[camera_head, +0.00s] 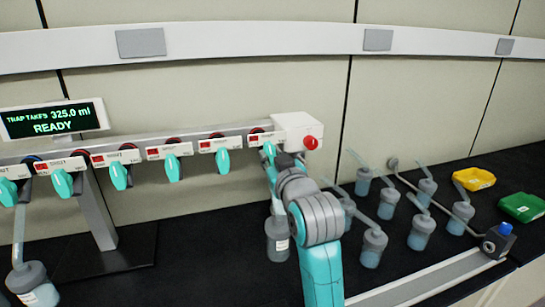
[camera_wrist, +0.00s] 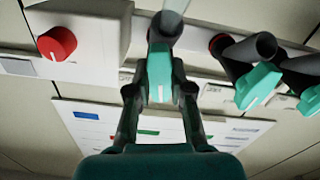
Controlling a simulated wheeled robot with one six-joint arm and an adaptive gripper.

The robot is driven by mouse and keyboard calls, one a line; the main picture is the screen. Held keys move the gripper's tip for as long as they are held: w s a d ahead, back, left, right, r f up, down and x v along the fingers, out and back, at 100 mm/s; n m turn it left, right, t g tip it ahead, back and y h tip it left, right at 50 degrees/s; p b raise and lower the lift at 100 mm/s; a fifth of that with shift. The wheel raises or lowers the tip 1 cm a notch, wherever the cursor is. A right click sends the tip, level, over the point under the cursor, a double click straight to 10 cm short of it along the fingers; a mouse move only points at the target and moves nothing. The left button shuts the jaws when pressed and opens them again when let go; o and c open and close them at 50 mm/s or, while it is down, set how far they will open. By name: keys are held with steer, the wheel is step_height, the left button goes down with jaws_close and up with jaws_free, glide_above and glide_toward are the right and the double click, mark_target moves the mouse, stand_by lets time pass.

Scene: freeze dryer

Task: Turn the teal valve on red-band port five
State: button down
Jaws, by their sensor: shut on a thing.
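A row of teal valves runs along the manifold, each under a white label plate. My gripper (camera_head: 276,162) is at the rightmost valve (camera_head: 269,149), beside the white end box. In the wrist view my gripper (camera_wrist: 160,92) has one finger on each side of this teal valve handle (camera_wrist: 159,66) and is shut on it. The handle lies along the fingers. A red band shows behind this port (camera_head: 258,130). My gripper and arm hide part of the handle in the head view.
The white end box (camera_head: 292,126) carries a red knob (camera_head: 311,142). The neighbouring teal valve (camera_head: 222,161) is close on the left. A flask (camera_head: 278,242) hangs below my gripper.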

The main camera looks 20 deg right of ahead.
steer(key=shift+f+m, duration=0.1)
steer(key=shift+m, duration=1)
steer(key=c, duration=1.3)
jaws_free()
steer(key=shift+s, duration=0.1)
steer(key=s, duration=1.2)
